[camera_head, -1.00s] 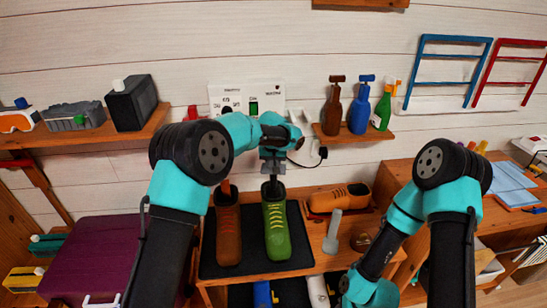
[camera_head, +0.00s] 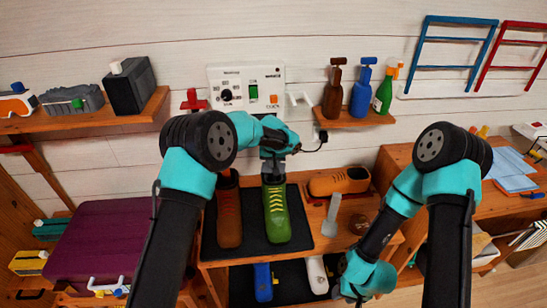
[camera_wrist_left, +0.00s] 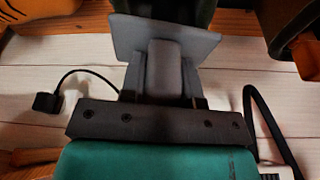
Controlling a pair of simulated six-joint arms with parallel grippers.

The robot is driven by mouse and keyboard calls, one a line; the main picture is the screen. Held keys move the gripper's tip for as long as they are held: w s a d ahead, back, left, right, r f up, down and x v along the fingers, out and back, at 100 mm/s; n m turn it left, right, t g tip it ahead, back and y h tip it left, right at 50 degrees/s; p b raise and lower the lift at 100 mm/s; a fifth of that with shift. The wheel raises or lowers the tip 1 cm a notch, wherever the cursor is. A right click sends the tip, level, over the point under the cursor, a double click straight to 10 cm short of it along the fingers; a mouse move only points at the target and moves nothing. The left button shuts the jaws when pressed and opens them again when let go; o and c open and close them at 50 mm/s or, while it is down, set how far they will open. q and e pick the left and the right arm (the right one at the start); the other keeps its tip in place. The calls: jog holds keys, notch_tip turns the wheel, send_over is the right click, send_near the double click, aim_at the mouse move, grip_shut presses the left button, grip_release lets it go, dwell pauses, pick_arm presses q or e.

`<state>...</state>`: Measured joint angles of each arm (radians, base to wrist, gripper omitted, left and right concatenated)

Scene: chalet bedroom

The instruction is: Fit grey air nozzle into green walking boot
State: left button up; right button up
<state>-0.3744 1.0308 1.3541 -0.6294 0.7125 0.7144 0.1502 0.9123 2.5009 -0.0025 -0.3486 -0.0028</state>
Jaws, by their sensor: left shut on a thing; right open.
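The green walking boot (camera_head: 276,215) stands toe toward me on a black mat on the wooden bench. My left gripper (camera_head: 273,160) is just above the boot's opening, shut on the grey air nozzle (camera_head: 273,178). The nozzle's lower end is at the opening; how deep it sits is hidden. In the left wrist view the nozzle (camera_wrist_left: 165,70) shows as a grey block with a wide plate, and the dark boot is beyond it. My right gripper (camera_head: 352,296) is open and low at the front right of the bench, its fingers partly out of sight.
A brown boot (camera_head: 229,215) stands left of the green one. Behind are a wall control panel (camera_head: 246,90) and a bottle shelf (camera_head: 350,118). More shoes lie on the lower shelf.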

pick_arm(q)
jog(key=shift+f, duration=1.4)
jog(key=o, duration=1)
jog(key=shift+o, duration=0.2)
jog(key=v, duration=1.7)
jog(key=shift+s+r, duration=0.15)
jog(key=shift+r, duration=0.05)
jog(key=shift+a+f, duration=0.1)
